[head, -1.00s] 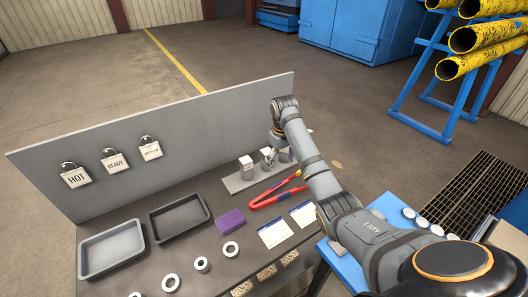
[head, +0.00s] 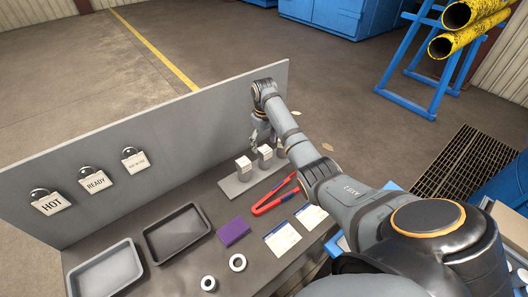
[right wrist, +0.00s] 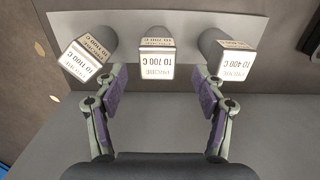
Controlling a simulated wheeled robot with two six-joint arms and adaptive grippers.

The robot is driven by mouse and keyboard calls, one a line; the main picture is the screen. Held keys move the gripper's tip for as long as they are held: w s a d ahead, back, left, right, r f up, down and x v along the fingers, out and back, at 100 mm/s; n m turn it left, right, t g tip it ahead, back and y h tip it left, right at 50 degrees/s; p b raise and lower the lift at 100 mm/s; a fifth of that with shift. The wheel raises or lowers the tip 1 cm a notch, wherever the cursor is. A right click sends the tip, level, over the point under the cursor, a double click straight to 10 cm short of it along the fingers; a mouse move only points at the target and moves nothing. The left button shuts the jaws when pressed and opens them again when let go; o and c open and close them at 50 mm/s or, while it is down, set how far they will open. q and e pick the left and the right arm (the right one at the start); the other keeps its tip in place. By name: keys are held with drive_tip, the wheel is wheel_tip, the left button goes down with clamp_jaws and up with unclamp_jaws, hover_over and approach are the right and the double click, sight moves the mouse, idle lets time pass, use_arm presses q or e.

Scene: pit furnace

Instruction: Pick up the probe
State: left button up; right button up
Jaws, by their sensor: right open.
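Three probes with white, labelled square heads stand in a row on a grey rack plate. In the right wrist view their labels are upside down: the 1100 C probe (right wrist: 90,57) is at left, the 700 C probe (right wrist: 157,62) in the middle, the 400 C probe (right wrist: 237,62) at right. My right gripper (right wrist: 160,88) is open and empty, its purple-padded fingers spread below the middle probe in that view. In the head view the gripper (head: 264,135) is at the rack's far end, near the back panel. Two probes (head: 243,166) show there clearly. My left gripper is not in view.
Red pliers-like tongs (head: 275,202) lie in front of the rack plate (head: 232,187). A purple block (head: 234,232), printed cards (head: 282,238), metal rings (head: 237,262) and two trays (head: 178,234) lie on the bench. The upright panel (head: 190,130) with hanging tags closes the back.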

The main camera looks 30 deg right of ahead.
sight(265, 149)
drive_tip(key=shift+f+p, duration=0.45)
drive_tip(key=shift+f, duration=0.05)
wheel_tip(265, 149, down, 4)
drive_tip(key=shift+d+r+p, duration=0.1)
drive_tip(key=shift+d+p, duration=0.05)
drive_tip(key=shift+p, duration=0.2)
drive_tip(key=c, duration=0.5)
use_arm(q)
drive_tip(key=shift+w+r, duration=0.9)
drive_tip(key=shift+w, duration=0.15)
use_arm(e)
drive_tip(key=c, duration=0.9)
